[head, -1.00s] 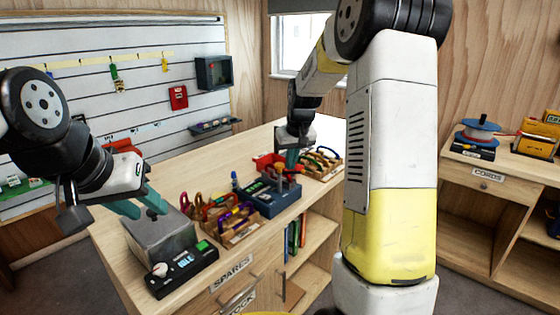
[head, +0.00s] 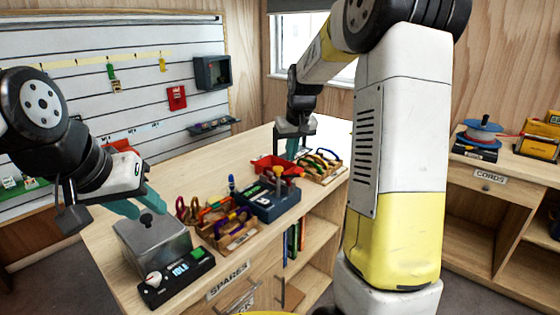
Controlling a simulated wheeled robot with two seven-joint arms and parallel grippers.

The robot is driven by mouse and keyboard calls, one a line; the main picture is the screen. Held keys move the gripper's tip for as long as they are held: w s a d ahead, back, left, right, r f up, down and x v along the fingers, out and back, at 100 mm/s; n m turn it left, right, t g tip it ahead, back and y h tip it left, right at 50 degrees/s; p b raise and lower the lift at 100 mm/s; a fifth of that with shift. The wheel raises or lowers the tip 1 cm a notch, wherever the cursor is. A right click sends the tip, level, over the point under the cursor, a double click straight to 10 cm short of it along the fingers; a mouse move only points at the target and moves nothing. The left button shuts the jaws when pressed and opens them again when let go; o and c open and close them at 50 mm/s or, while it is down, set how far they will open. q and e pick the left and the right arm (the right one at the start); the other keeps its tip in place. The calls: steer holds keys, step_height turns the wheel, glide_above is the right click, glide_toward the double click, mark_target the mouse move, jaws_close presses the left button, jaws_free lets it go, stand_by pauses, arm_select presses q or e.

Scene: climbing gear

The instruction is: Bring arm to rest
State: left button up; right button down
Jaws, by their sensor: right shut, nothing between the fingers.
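My right arm rises in a big white and yellow link at the centre right and reaches over the bench. Its gripper (head: 291,148) points down behind the red tray (head: 268,167) and the wooden tray of coloured gear (head: 318,167). Its teal fingers are shut and empty. My left gripper (head: 138,205) comes in from the left, its teal fingers apart just above the grey metal box (head: 158,247) with a black knob (head: 146,219). I see nothing held between them; whether a finger touches the knob is unclear.
The bench (head: 180,176) also bears a black display unit (head: 178,276), a wooden rack of carabiners (head: 229,238) and a dark blue case (head: 270,207). Its back left top is clear.

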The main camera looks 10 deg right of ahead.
steer(key=v, duration=0.7)
steer(key=s+a+r+t, duration=0.1)
steer(key=s+r, duration=0.1)
steer(key=s, duration=0.5)
steer(key=s+a+r, duration=0.2)
steer(key=s, duration=0.4)
steer(key=s+a+f, duration=0.1)
steer(key=s+f, duration=0.1)
steer(key=s, duration=0.5)
steer(key=s+a+f+t+y, duration=0.1)
steer(key=s, duration=0.7)
steer(key=shift+f+m+y, duration=0.3)
steer(key=shift+f+m, duration=0.05)
steer(key=shift+m, duration=0.05)
